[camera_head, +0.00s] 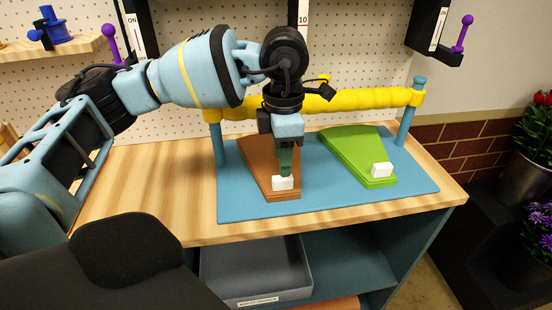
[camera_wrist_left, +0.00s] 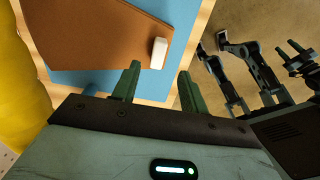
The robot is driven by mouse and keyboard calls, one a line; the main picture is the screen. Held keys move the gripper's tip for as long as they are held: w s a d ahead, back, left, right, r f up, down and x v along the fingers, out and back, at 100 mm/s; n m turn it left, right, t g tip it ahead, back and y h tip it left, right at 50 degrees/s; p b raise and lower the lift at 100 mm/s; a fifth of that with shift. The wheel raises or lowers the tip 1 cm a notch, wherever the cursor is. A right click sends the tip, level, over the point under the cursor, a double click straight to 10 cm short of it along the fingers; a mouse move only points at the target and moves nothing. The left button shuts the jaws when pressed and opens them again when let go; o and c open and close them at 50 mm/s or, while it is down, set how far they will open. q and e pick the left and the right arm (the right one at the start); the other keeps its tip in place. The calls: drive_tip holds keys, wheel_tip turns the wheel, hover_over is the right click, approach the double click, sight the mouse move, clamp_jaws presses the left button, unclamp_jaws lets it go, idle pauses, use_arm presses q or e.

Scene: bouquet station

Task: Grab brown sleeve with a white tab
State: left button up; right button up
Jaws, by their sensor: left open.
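The brown sleeve (camera_head: 258,150) lies on the blue mat (camera_head: 225,206), and its white tab (camera_head: 283,183) sits at its near end. My left gripper (camera_head: 286,172) points down over that near end, at the tab, and its fingers partly cover the sleeve. In the left wrist view my left gripper (camera_wrist_left: 156,86) has its two green fingers apart. There the white tab (camera_wrist_left: 158,53) of the brown sleeve (camera_wrist_left: 90,35) shows beyond the gap between the fingertips, with nothing gripped. Small green finger-like parts show at the right edge of that view, too small to judge.
A green sleeve (camera_head: 350,150) with its own white tab (camera_head: 381,170) lies to the right on the mat. A yellow padded bar (camera_head: 360,99) on blue posts spans behind the sleeves. A grey bin (camera_head: 257,270) stands on the shelf below. The wooden tabletop (camera_head: 150,190) at left is clear.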

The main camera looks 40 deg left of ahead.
use_arm(q)
drive_tip(key=shift+w+a+f, duration=0.1)
drive_tip(key=shift+f, duration=1.35)
drive_tip(key=shift+w+f, duration=0.1)
drive_tip(key=shift+f, duration=1.35)
drive_tip(key=shift+c, duration=0.3)
clamp_jaws()
